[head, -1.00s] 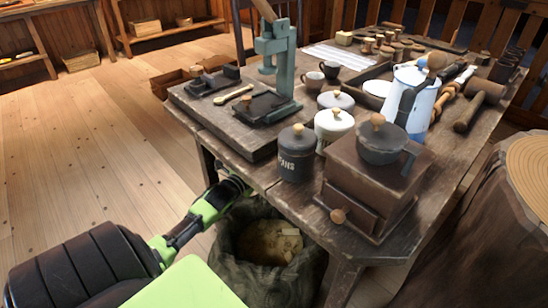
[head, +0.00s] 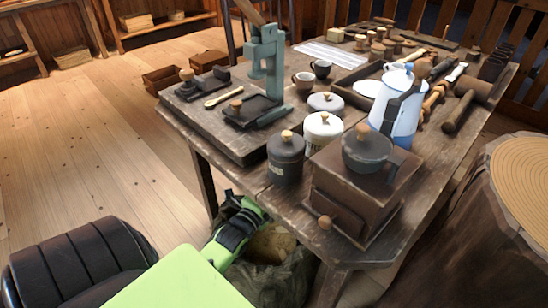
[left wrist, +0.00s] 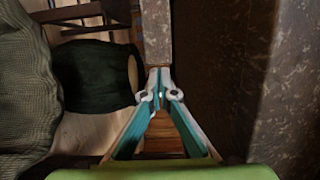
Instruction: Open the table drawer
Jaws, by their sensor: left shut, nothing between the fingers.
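The wooden table (head: 415,215) stands on the right in the head view. I cannot make out a drawer front or handle on it; the table's near side lies mostly out of sight below the top. My left gripper (head: 248,208) is low beside the table's near left edge, above the sack. In the left wrist view, the left gripper's fingers (left wrist: 158,92) meet at the tips, shut and empty. A grey-brown wooden bar (left wrist: 157,35) lies just beyond the tips; I cannot tell whether they touch it. My right gripper is not in view.
A sack (head: 275,275) stands under the table edge, close to my left arm. A coffee grinder (head: 350,195) and a dark jar (head: 286,160) stand near the edge above. A stump (head: 475,235) is at the right.

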